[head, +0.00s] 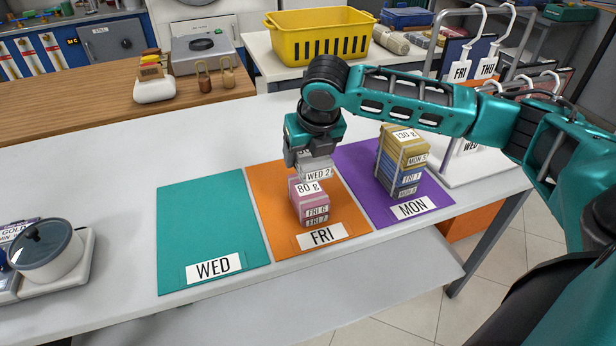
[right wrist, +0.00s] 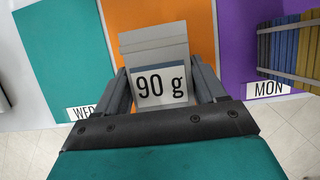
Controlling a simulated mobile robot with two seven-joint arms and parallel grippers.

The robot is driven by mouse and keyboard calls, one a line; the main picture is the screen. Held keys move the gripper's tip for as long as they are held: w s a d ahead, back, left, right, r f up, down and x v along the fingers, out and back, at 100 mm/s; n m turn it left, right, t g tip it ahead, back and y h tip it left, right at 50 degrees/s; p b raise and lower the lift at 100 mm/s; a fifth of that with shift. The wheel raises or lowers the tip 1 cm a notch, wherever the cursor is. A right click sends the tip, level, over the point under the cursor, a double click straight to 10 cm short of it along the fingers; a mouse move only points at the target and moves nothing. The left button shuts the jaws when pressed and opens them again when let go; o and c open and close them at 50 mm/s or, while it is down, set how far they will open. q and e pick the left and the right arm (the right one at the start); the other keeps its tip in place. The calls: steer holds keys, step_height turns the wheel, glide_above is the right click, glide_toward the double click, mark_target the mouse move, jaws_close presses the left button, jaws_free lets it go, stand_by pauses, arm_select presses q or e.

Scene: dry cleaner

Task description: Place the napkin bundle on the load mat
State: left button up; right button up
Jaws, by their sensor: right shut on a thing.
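My right gripper (head: 313,150) is shut on a grey bundle (head: 318,173) labelled WED 2. In the right wrist view the held bundle (right wrist: 155,50) shows a 90 g label between the fingers. It is over a pink stack (head: 309,203) with 80 g, FRI 6 and FRI 7 labels on the orange FRI mat (head: 270,223). I cannot tell whether the held bundle touches the stack. The teal WED mat (head: 212,225) is empty, left of FRI. The purple MON mat (head: 355,175) bears a strapped stack (head: 402,160) of yellow, blue and grey bundles. My left gripper is out of view.
A pot on a scale (head: 45,252) stands at the left. A rack with hanging day tags (head: 480,70) stands at the back right. A yellow basket (head: 318,35) is on the back table.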

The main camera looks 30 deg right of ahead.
mark_target(308, 188)
steer(key=shift+f, duration=0.9)
steer(key=shift+f+p, duration=0.5)
steer(key=shift+f, duration=1.45)
steer(key=shift+f, duration=0.2)
steer(key=shift+f, duration=0.1)
steer(key=o, duration=1.1)
